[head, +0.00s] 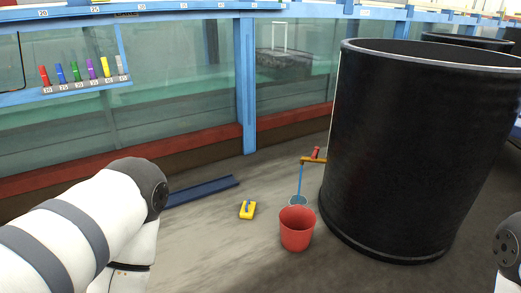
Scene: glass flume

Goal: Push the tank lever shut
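A large black tank (420,145) stands at the right. A brass-coloured tap (312,160) sticks out from its left side, with a small red lever (316,152) on top, pointing up and slightly tilted. My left arm reaches in from the left and part of my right arm shows at the right edge. Neither gripper is in view, and both arms are well apart from the lever.
A red bucket (297,229) stands on the floor in front of the tap. A yellow block-like item with a blue top (248,210) and a blue channel (202,190) lie to the left. The glass flume (180,90) runs along the back, with several coloured markers on a blue shelf (75,91).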

